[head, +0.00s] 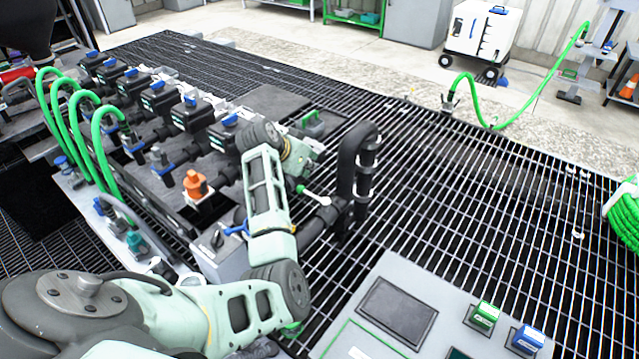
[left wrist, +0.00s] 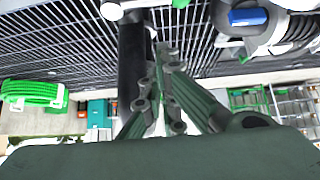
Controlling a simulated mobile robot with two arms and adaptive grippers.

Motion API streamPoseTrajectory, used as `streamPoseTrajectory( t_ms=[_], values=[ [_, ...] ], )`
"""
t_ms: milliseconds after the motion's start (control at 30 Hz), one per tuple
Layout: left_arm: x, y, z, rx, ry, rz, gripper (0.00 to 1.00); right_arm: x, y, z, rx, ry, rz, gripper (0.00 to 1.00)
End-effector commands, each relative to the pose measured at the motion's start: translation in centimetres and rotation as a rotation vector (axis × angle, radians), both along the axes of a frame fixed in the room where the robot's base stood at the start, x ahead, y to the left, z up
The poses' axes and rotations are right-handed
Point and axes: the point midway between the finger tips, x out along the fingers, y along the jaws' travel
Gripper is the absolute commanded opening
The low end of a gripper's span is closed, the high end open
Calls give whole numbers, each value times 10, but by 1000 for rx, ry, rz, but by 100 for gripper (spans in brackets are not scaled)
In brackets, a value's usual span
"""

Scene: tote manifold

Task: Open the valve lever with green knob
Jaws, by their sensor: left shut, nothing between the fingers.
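The valve lever has a white arm (head: 318,197) and a green knob (head: 300,188). It sits on the black pipe (head: 357,170) in the middle of the head view, with the knob toward the left. In the left wrist view the green knob (left wrist: 180,3) shows at the top edge, cut off, with the white arm beside it. My left gripper (left wrist: 165,50) is shut and empty, its fingers pointing toward the pipe. In the head view my left gripper (head: 300,158) is just above the knob, seemingly apart from it; its fingertips are hard to make out. My right gripper is not in view.
A row of black valve blocks with blue handles (head: 190,112) runs along the left, with green hoses (head: 92,120). An orange fitting (head: 196,184) and a blue lever (head: 236,228) are close to my arm. A grey panel (head: 400,270) is in front. Open grating lies right.

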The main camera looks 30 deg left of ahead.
Motion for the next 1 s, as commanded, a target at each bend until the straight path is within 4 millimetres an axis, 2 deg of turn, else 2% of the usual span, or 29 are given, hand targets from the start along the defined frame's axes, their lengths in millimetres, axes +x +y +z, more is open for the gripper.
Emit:
streamPoseTrajectory(
  t_ms=[167, 500, 733, 800, 1000],
  values=[
    [12, -1, -12, -3, -1, -1, 0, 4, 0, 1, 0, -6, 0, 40],
    [50, -4, -54, -2, 1, -1, 0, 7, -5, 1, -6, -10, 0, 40],
    [68, -6, -73, -2, -1, -1, 0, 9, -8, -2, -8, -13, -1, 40],
    [56, -4, -72, -1, 0, 3, 0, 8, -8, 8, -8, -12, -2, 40],
    [35, -2, -76, -1, 0, 2, 0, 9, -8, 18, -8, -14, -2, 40]
  ],
)
